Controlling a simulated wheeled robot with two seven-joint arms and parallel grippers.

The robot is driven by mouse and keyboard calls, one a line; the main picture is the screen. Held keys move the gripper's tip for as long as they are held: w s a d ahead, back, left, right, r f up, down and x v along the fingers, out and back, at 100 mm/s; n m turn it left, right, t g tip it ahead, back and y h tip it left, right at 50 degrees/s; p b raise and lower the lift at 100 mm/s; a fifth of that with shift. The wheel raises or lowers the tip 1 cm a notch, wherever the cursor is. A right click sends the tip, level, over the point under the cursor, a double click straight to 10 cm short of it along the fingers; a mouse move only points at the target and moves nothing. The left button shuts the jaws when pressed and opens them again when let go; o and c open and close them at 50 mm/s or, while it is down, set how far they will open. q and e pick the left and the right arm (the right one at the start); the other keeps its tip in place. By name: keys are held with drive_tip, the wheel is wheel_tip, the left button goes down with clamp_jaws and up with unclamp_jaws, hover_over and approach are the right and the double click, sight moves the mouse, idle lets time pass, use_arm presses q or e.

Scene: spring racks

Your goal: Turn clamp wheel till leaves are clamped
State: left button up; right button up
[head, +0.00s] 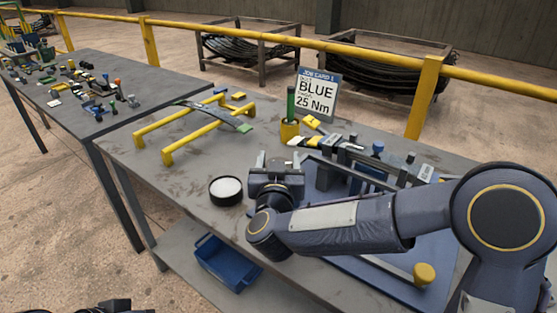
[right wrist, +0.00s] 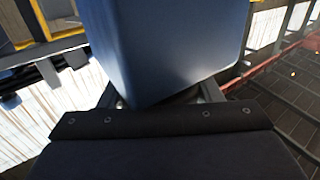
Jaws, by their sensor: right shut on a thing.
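I cannot tell whether this is part of the clamp wheel. A row of dark, white and yellow leaf pieces (head: 345,150) lies along the back of the fixture. A blue knob (head: 377,147) stands behind it. A yellow knob (head: 425,273) is at its near right. My forearm hides much of the fixture. Dark parts at the bottom left edge may be my left gripper (head: 85,307).
A round black-rimmed dish (head: 226,190) sits left of my gripper. A job card (head: 317,93) reads BLUE 25 Nm. A blue bin (head: 228,262) is on the lower shelf. A second table (head: 60,88) holds small parts.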

drive_tip(key=o, duration=1)
drive_tip(key=shift+c, duration=0.2)
drive_tip(key=s, duration=0.7)
drive_tip(key=shift+s+a, duration=0.2)
drive_tip(key=shift+s, duration=0.2)
